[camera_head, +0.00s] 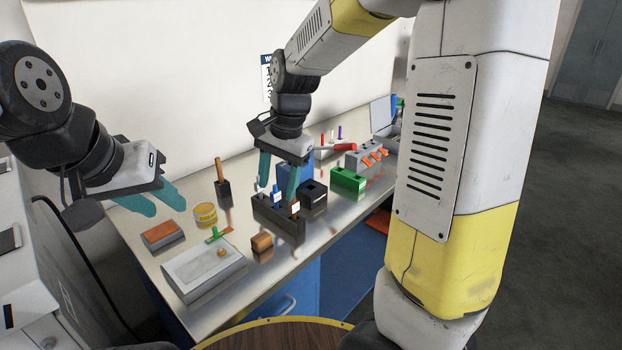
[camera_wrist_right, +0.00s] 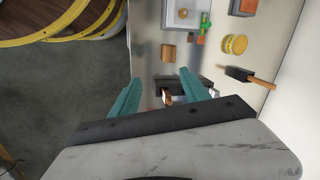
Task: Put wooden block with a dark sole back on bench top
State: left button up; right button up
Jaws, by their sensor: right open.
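A small brown wooden block (camera_head: 262,243) stands on the metal bench top (camera_head: 215,317), near its front edge. The right wrist view shows it too (camera_wrist_right: 168,53); whether its underside is dark cannot be told. My right gripper (camera_head: 277,192) is open and empty, pointing down at the black rack (camera_head: 265,211), behind and right of the block. In the right wrist view its teal fingers (camera_wrist_right: 160,92) are apart, with the rack beyond them. My left gripper (camera_head: 156,202) is open and empty above the bench's left part, away from the block.
A grey box with a knob (camera_head: 190,275), an orange-topped block (camera_head: 163,234), a yellow tin (camera_head: 205,214) and a wooden-handled tool (camera_head: 222,187) stand to the left. A black block (camera_head: 313,195) and green block (camera_head: 347,181) stand right of the rack. Bare metal surrounds the wooden block.

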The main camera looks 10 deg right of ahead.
jog(key=s+d+r+n+t, duration=0.2)
jog(key=s+d+r+n, duration=0.2)
jog(key=s, duration=0.3)
jog(key=s+d+r+n+t, duration=0.3)
jog(key=s+d+r+n, duration=0.1)
jog(key=s, duration=0.4)
jog(key=shift+s+d+r, duration=0.15)
jog(key=shift+d, duration=0.35)
dwell(0.9)
